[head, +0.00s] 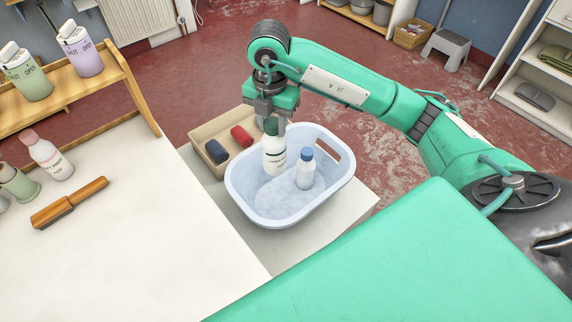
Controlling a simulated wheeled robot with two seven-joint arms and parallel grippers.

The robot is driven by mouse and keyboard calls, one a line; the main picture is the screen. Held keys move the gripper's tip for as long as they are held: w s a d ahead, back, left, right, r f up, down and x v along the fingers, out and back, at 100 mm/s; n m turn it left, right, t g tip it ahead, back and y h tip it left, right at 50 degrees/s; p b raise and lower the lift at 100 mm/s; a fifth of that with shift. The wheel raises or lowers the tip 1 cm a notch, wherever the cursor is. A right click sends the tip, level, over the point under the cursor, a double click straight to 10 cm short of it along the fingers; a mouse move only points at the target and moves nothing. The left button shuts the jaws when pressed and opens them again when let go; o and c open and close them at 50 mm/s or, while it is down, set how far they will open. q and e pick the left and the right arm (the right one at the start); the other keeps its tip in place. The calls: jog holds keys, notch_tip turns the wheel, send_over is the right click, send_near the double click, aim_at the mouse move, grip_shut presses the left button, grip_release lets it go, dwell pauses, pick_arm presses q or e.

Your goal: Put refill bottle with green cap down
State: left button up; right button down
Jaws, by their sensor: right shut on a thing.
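The refill bottle with the green cap (273,156) is white with a dark label line and stands about upright over the left part of a pale blue basin (240,203). My right gripper (271,122) comes from above and is shut on it at the green cap. I cannot tell whether its bottom touches what is in the basin. A white bottle with a blue cap (306,173) stands in the basin just to its right. My left gripper is not in view.
A cardboard box (207,129) with a dark roll and a red roll adjoins the basin. The white table (150,230) at left has free room; a wooden-handled brush (70,203) and several bottles lie or stand at its left. A wooden shelf (90,83) stands behind.

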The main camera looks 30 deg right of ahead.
aim_at(275, 161)
notch_tip(275, 161, down, 14)
jog(key=shift+r, duration=0.1)
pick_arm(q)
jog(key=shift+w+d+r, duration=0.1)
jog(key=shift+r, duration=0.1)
pick_arm(e)
notch_tip(275, 161, down, 6)
jog(key=shift+r, duration=0.25)
jog(key=shift+f, duration=0.15)
jog(key=c, duration=1)
grip_release()
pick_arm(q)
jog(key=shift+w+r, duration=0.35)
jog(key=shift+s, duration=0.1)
